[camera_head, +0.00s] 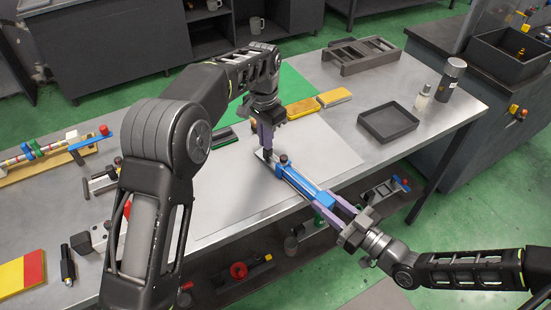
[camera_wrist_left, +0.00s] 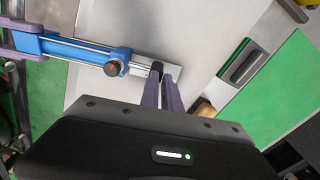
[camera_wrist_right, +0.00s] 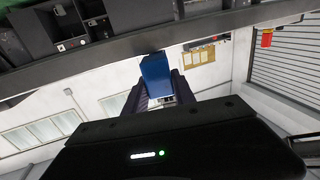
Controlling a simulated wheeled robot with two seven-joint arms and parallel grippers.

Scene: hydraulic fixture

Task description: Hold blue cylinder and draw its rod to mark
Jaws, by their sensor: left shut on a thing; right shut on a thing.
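The blue cylinder (camera_head: 300,185) lies slantwise over the front edge of the grey worktable, with a dark knob at its far end. It also shows in the left wrist view (camera_wrist_left: 75,50). My right gripper (camera_head: 334,208) is shut on its near end, and the blue end (camera_wrist_right: 157,75) shows between the fingers in the right wrist view. My left gripper (camera_head: 266,148) is shut at the far end on the silver rod end (camera_wrist_left: 142,68), which sticks out past the blue collar. The fingers hide part of the rod. I cannot make out a mark on it.
A pale mat and green mat (camera_head: 290,85) lie on the worktable. Yellow blocks (camera_head: 303,108), a black tray (camera_head: 388,122), bottles (camera_head: 446,80) and a dark slotted rack (camera_head: 361,56) stand beyond. Fixtures and a red-yellow block (camera_head: 20,273) lie at left.

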